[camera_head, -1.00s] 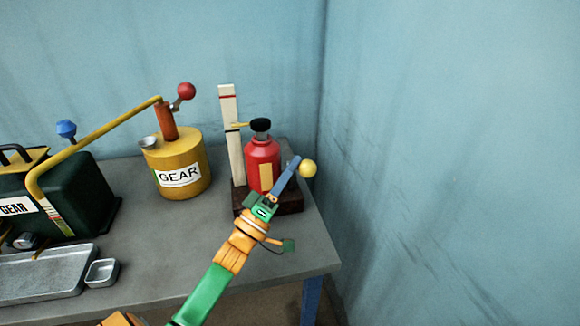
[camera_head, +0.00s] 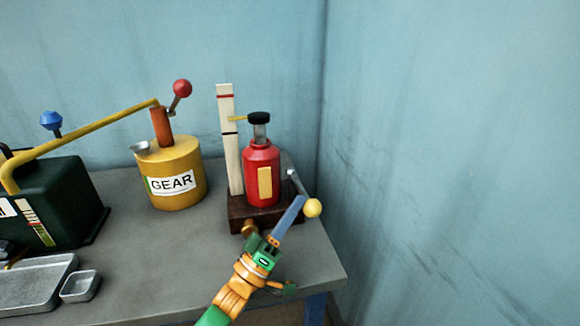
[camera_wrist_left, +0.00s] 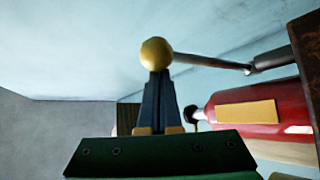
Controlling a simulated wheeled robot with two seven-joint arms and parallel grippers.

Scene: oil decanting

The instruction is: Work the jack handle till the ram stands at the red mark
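The red jack (camera_head: 262,178) stands upright on a dark wooden block (camera_head: 240,213) at the table's right end. Its grey ram (camera_head: 261,132) sticks up under a black cap (camera_head: 259,118). A yellow pointer (camera_head: 238,119) reaches from the ram to the upright scale (camera_head: 228,160), above the black line and below the red mark (camera_head: 225,96). The handle ends in a yellow knob (camera_head: 312,208). My left gripper (camera_head: 301,199) has its blue fingers together, tips at the knob. In the left wrist view the knob (camera_wrist_left: 157,54) partly hides the tips. My right gripper is out of view.
A brass knob (camera_head: 250,228) is on the block's front, close to my left gripper. A yellow GEAR can (camera_head: 172,160) stands left of the jack. A dark green container (camera_head: 65,200) and metal trays (camera_head: 80,286) are further left. A wall is close on the right.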

